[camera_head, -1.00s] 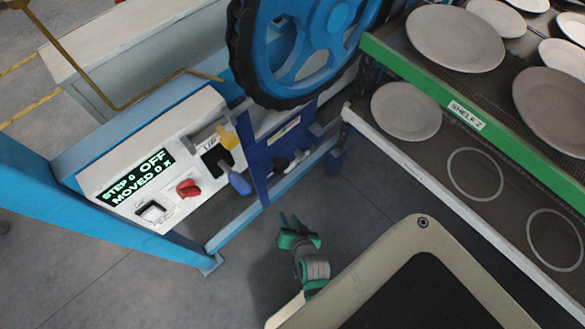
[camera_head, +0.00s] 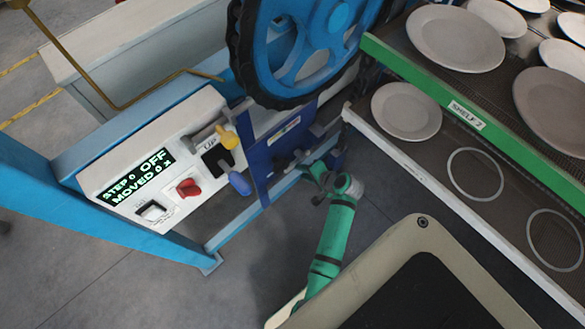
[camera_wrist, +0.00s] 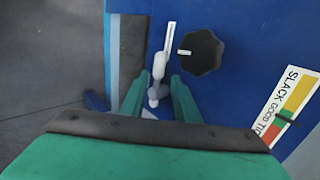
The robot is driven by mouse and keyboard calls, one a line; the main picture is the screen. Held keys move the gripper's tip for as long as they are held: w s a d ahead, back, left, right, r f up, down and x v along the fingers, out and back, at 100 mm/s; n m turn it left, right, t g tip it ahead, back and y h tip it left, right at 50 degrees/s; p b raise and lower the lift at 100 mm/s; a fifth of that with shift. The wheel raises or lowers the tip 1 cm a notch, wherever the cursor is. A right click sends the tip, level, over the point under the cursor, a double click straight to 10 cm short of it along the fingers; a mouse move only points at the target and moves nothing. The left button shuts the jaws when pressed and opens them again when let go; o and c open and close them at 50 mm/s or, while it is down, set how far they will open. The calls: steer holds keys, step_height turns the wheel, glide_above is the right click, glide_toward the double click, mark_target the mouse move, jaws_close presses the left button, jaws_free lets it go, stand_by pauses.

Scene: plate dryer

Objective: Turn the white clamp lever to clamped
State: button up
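The white clamp lever (camera_wrist: 158,68) shows in the wrist view on a blue panel (camera_wrist: 240,30), upright in the picture, with a white foot below it. My gripper (camera_wrist: 157,97) has its two green fingers apart, one on either side of the lever's lower part. I see a gap beside the lever and cannot tell whether either finger touches it. In the head view my gripper (camera_head: 314,176) is at the blue panel, below the big wheel. The lever is small and hard to make out there.
A black knob (camera_wrist: 200,52) with a white mark sits close right of the lever. A slack-good-tight gauge (camera_wrist: 290,105) is farther right. In the head view, a control box (camera_head: 150,165) with a red knob (camera_head: 188,187) stands left, and a plate shelf (camera_head: 440,180) stands right.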

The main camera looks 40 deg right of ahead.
mark_target(291, 168)
steer(key=x, duration=0.8)
steer(key=shift+w+f, duration=0.2)
steer(key=shift+f, duration=0.15)
jaws_close()
